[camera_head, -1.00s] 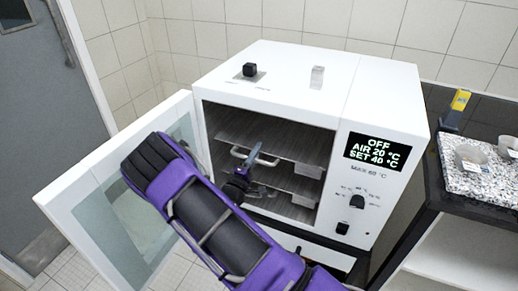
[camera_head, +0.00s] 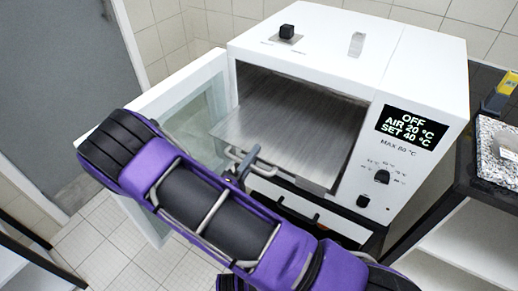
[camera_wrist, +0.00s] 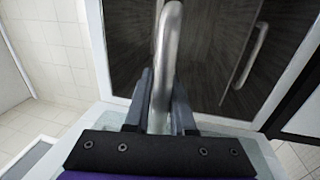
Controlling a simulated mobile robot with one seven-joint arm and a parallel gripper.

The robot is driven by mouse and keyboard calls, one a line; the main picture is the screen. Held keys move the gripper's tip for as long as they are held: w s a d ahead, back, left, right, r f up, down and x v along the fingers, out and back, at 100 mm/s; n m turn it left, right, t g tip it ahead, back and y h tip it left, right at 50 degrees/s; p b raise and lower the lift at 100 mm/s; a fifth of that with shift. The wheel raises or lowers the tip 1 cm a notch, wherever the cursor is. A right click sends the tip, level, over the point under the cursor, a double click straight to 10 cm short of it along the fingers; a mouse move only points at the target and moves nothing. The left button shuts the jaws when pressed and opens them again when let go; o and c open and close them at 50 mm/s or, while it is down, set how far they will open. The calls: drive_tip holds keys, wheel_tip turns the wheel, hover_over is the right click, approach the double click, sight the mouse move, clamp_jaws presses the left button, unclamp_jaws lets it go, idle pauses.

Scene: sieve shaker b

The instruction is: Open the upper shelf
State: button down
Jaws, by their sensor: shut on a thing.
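The white oven (camera_head: 330,60) has its door (camera_head: 200,100) swung open to the left. Its upper shelf (camera_head: 285,125), a flat grey plate, is pulled forward and sticks out of the chamber front. My gripper (camera_head: 240,168) is at the shelf's front edge, shut on its metal bar handle (camera_head: 262,172). In the wrist view my gripper's fingers (camera_wrist: 160,100) stand on both sides of the handle's bar (camera_wrist: 167,45). Another metal handle (camera_wrist: 250,55) shows to the right there.
The control panel (camera_head: 405,125) reads OFF, AIR 20, SET 40. A speckled slab (camera_head: 495,165) lies on a dark bench at the right. A grey room door (camera_head: 60,80) stands at the far left. Tiled floor is free on the left.

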drive_tip(key=shift+s+f, duration=0.15)
drive_tip(key=shift+f, duration=0.1)
drive_tip(key=c, duration=0.9)
unclamp_jaws()
drive_tip(key=shift+c, duration=0.2)
drive_tip(key=shift+o, duration=0.6)
drive_tip(key=shift+r, duration=0.1)
drive_tip(key=v, duration=1.7)
drive_tip(key=shift+a, duration=0.2)
